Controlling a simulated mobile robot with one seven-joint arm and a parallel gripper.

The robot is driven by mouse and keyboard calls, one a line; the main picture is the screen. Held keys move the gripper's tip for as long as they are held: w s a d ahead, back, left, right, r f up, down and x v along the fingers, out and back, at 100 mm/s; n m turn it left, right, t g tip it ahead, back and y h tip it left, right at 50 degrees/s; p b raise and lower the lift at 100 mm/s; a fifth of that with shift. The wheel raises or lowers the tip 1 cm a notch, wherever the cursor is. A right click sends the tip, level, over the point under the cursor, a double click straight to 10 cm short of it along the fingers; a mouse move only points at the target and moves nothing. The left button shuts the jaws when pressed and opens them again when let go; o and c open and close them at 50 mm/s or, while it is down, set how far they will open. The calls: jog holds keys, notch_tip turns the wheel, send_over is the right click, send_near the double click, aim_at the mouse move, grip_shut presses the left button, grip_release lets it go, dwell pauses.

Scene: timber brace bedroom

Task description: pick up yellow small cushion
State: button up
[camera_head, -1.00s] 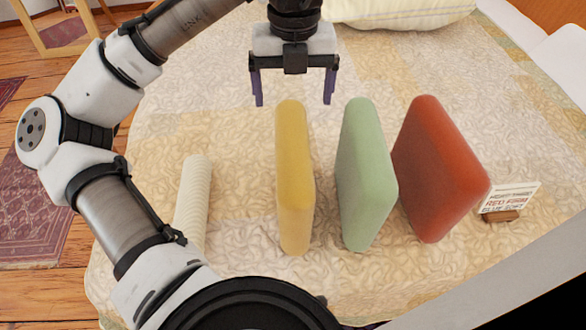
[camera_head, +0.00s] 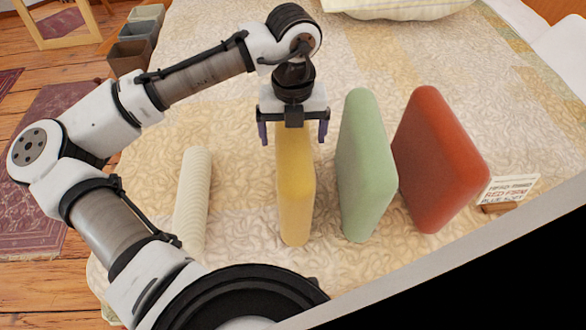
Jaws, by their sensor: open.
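The yellow small cushion (camera_head: 295,190) stands upright on its edge on the bed, thin side facing me. My gripper (camera_head: 293,140) is open at the cushion's upper end, with one purple finger showing on its left and one on its right. The gripper body covers the cushion's top. I cannot tell whether the fingers touch it or how deep they reach.
A green cushion (camera_head: 365,170) and a red cushion (camera_head: 438,165) stand upright just to the right. A white ribbed roll (camera_head: 192,203) lies to the left. A small lettered card (camera_head: 508,190) stands at right. A striped pillow (camera_head: 400,8) lies at the back.

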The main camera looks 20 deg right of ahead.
jog(key=c, duration=1.7)
jog(key=shift+r, duration=0.1)
jog(key=shift+c, duration=0.2)
